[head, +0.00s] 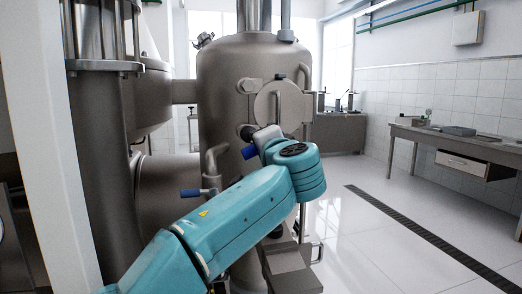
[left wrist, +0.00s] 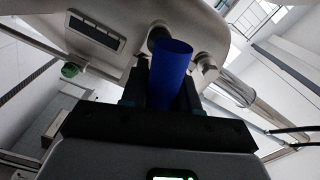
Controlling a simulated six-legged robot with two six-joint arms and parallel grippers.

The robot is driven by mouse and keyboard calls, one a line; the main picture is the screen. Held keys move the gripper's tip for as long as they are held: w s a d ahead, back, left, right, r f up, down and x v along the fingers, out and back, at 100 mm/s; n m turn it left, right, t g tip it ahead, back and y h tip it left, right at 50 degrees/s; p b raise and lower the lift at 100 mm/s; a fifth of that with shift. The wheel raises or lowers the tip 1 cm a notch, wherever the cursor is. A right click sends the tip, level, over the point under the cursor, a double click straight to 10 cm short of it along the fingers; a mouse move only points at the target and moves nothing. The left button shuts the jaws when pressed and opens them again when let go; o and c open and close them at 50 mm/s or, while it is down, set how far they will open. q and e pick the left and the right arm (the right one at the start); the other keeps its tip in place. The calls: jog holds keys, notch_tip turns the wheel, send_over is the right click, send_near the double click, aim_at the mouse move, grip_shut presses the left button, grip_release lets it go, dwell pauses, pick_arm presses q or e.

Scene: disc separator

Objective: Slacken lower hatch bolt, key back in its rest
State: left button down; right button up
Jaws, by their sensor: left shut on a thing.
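The round hatch (head: 278,107) is on the front of the grey metal vessel (head: 225,75), closed as far as I can see. My left gripper (head: 262,139) is in front of the hatch's lower left edge, partly hidden by my teal wrist. It is shut on a blue cylindrical handle (left wrist: 171,75), apparently the key's. The handle's blue end also shows in the head view (head: 250,152). A dark round knob (head: 247,132) shows beside the gripper at the hatch's lower left. I cannot tell whether the key sits on a bolt. The key's rest is not identifiable. My right gripper is not in view.
A pipe valve with a blue lever (head: 192,192) stands left of my forearm. A grey box-like fixture (head: 290,265) is below my wrist. A workbench (head: 460,140) stands along the right wall. The floor between is clear, with a drain grate (head: 430,238).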

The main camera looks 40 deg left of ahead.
pick_arm(q)
jog(key=shift+s+f+n+b, duration=0.15)
jog(key=shift+n+b, duration=0.15)
jog(key=shift+n, duration=0.3)
jog(key=shift+w+f+n+b, duration=0.15)
jog(key=shift+n+b, duration=0.1)
jog(key=shift+n, duration=0.35)
jog(key=shift+r+n, duration=0.15)
jog(key=shift+n, duration=0.55)
jog(key=shift+d+r+n, duration=0.1)
jog(key=shift+r+n, duration=0.05)
jog(key=shift+n, duration=0.15)
jog(key=shift+s, duration=0.1)
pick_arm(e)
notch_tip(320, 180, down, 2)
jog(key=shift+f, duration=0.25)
pick_arm(q)
jog(key=b+v, duration=0.5)
jog(key=v, duration=1.5)
jog(key=shift+b, duration=0.4)
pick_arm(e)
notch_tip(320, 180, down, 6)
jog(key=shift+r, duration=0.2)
